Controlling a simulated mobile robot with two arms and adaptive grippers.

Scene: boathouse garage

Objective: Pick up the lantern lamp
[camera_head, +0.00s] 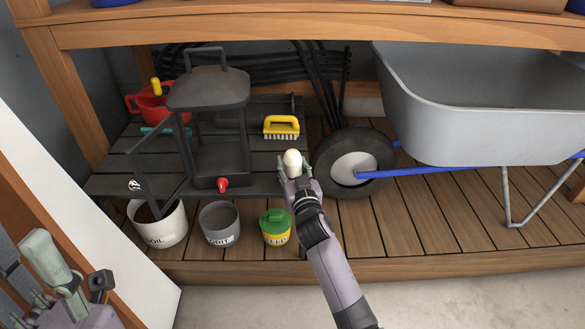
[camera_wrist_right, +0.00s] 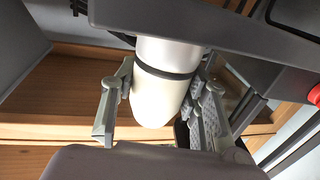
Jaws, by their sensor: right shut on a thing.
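A white, rounded lamp-like thing (camera_head: 292,158) is between the fingers of my right gripper (camera_head: 295,168), near the right end of the dark slatted shelf. In the right wrist view this white body with a dark band (camera_wrist_right: 160,90) has a finger on each side, and my gripper (camera_wrist_right: 158,95) is shut on it. A tall dark lantern (camera_head: 208,92) with a top handle and a red knob (camera_head: 222,184) stands on the shelf to the left, apart from my right gripper. A frame like an open door is at its left. My left gripper (camera_head: 60,272) is at lower left, its jaw state unclear.
A yellow brush (camera_head: 281,126) and a red container (camera_head: 152,104) are on the slatted shelf (camera_head: 255,186). White (camera_head: 160,228), grey (camera_head: 220,224) and green-yellow (camera_head: 275,228) pots stand below its front edge. A grey wheelbarrow (camera_head: 480,125) with a black wheel (camera_head: 350,164) stands at right.

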